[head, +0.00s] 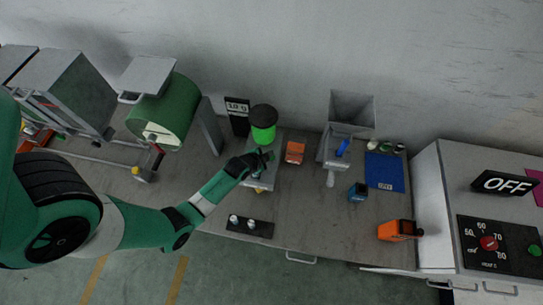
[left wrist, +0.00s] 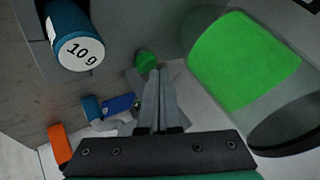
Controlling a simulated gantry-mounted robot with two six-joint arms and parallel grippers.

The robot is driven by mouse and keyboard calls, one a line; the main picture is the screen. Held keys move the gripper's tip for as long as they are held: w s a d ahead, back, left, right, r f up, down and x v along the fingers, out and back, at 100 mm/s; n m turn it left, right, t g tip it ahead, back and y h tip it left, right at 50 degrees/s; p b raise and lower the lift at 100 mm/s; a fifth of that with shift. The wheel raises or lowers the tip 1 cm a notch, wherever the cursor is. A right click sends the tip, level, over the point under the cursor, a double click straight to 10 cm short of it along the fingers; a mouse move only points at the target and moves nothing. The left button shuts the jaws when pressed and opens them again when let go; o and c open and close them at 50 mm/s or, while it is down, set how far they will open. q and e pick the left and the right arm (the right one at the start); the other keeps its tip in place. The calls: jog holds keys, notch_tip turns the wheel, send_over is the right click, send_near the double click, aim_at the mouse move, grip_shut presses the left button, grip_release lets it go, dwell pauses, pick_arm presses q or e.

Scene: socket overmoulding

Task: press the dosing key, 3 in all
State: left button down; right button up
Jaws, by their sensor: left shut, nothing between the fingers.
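The doser (head: 262,178) stands on the bench with a bright green, dark-lidded container (head: 264,132) on top. That green container (left wrist: 243,60) fills the upper right of the left wrist view. A small round green key (left wrist: 147,62) shows just beyond my fingertips there. My left gripper (head: 266,158) is over the doser and hides the key in the head view. In the left wrist view its fingers (left wrist: 158,72) are shut and empty, pointing at the key. I cannot tell whether they touch it. My right gripper is not in view.
A display (head: 237,106) reading about 3.0 g stands behind. A black tray with two pegs (head: 250,227) is in front. A sign reads OFF (head: 504,184).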

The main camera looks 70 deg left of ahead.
pick_arm(q)
jog(key=shift+f+b, duration=0.55)
jog(key=shift+f, duration=0.1)
dwell(0.4)
jog(key=shift+r, duration=0.15)
jog(key=shift+r+p, duration=0.9)
jog(key=shift+p, duration=0.15)
notch_tip(320, 180, up, 5)
jog(key=p, duration=0.4)
jog(key=shift+r+p, duration=0.1)
jog(key=shift+p, duration=0.2)
dwell(2.0)
